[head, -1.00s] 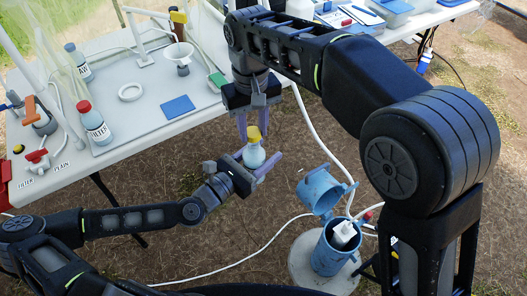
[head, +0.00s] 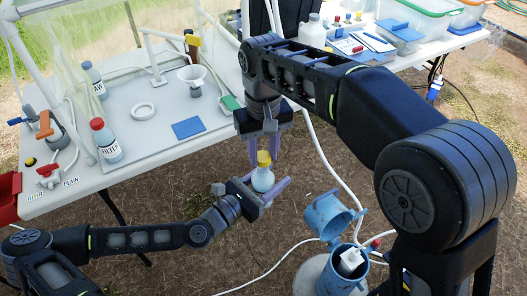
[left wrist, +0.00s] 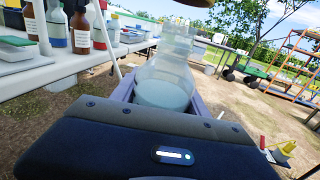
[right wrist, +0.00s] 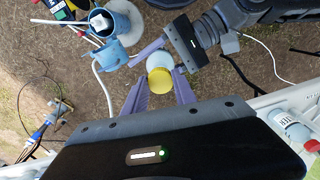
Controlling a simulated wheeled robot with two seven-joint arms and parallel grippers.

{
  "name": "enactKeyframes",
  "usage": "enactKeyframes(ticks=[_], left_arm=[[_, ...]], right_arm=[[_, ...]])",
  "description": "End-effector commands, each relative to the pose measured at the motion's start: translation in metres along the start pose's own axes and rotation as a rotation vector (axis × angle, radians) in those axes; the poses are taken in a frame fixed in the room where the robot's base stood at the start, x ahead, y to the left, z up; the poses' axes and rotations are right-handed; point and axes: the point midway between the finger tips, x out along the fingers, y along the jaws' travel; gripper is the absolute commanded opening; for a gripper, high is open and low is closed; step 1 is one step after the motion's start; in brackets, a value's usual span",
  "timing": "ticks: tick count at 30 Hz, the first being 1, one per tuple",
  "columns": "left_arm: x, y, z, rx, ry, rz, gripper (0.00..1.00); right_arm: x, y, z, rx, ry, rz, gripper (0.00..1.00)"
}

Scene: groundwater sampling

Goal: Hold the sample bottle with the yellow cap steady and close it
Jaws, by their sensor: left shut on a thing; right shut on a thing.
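The sample bottle (head: 263,181) is upright in the air off the table's front edge, with pale liquid inside. My left gripper (head: 262,190) is shut around its body from the side; in the left wrist view the clear bottle (left wrist: 165,82) stands between the fingers. The yellow cap (head: 264,158) is at the bottle's top. My right gripper (head: 265,160) points down from above and is shut on the cap. In the right wrist view the yellow cap (right wrist: 159,81) lies between the fingertips, over the bottle. How far the cap is threaded cannot be seen.
The white table (head: 150,160) holds red- and blue-capped bottles, a funnel (head: 190,74), a white ring and a blue pad (head: 188,128). A blue cylindrical container (head: 342,268) with its blue lid piece stands below right. A second table is behind my right arm.

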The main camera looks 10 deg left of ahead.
Motion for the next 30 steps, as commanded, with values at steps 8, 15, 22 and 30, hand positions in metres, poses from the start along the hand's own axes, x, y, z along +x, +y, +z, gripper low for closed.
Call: enactKeyframes(ticks=[8,15,22,30], left_arm=[[0.000,0.000,0.001,0.000,-0.001,0.000,0.00],[0.000,0.000,0.001,0.000,-0.001,0.000,0.00],[0.000,0.000,0.001,0.000,-0.001,0.000,0.00],[0.000,0.000,0.001,0.000,-0.001,0.000,0.00]], right_arm=[[0.010,0.000,0.000,0.000,-0.001,0.000,0.00],[0.018,-0.001,0.000,-0.001,0.000,0.000,0.00],[0.018,0.000,0.000,0.000,0.000,0.000,0.00],[0.018,0.000,0.000,0.000,0.000,0.000,0.00]])
